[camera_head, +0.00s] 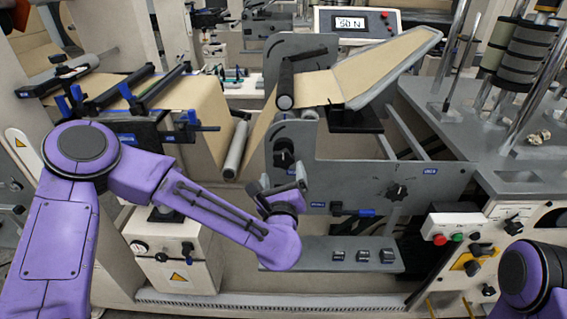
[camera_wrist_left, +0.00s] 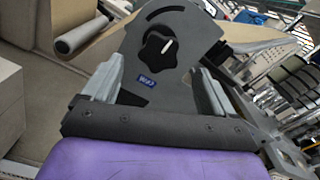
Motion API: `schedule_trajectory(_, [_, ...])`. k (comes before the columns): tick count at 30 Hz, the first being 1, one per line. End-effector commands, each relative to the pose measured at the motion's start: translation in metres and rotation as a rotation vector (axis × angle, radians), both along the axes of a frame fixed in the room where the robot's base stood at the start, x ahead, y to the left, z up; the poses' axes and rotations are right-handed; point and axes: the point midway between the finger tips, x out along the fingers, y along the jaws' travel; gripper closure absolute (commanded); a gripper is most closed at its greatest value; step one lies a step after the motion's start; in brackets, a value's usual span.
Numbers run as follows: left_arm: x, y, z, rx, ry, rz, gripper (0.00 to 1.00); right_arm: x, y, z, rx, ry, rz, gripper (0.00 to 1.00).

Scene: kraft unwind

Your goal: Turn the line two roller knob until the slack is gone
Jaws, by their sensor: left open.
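A black lobed knob (camera_head: 284,153) sits on the grey side plate (camera_head: 350,165), below a curved slot. In the left wrist view the knob (camera_wrist_left: 160,49) shows a white pointer mark tilted up and right, with a blue label (camera_wrist_left: 146,80) under it, too small to read surely. My left gripper (camera_head: 283,182) is just below and in front of the knob. Its fingers are apart, one to each side of the knob in the wrist view, and nothing is between them. The brown kraft web (camera_head: 262,133) runs between a pale roller (camera_head: 236,150) and a dark roller (camera_head: 285,86). My right gripper is out of view.
A second dark knob (camera_head: 397,191) is on the plate to the right. A display (camera_head: 358,23) appears to read 50 N. A grey shelf with small switches (camera_head: 338,255) lies below. A red and green button box (camera_head: 452,229) is at right. Metal posts stand at upper right.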

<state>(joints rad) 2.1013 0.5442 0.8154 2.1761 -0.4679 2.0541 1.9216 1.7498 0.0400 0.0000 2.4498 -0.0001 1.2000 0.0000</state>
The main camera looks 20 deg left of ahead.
Motion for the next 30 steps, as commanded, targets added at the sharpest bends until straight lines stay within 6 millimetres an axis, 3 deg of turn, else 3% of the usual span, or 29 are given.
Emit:
schedule_trajectory(5, [0.029,0.009,0.002,0.002,0.003,0.003,0.13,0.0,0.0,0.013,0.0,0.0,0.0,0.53])
schedule_trajectory(12, [0.061,0.018,-0.004,0.004,0.003,0.001,0.13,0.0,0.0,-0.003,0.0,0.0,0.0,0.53])
schedule_trajectory(25, [0.071,0.02,-0.001,0.005,0.004,-0.001,0.13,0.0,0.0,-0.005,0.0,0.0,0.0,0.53])
schedule_trajectory(30, [0.071,0.02,-0.001,0.005,0.004,-0.001,0.68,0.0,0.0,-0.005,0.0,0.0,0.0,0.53])
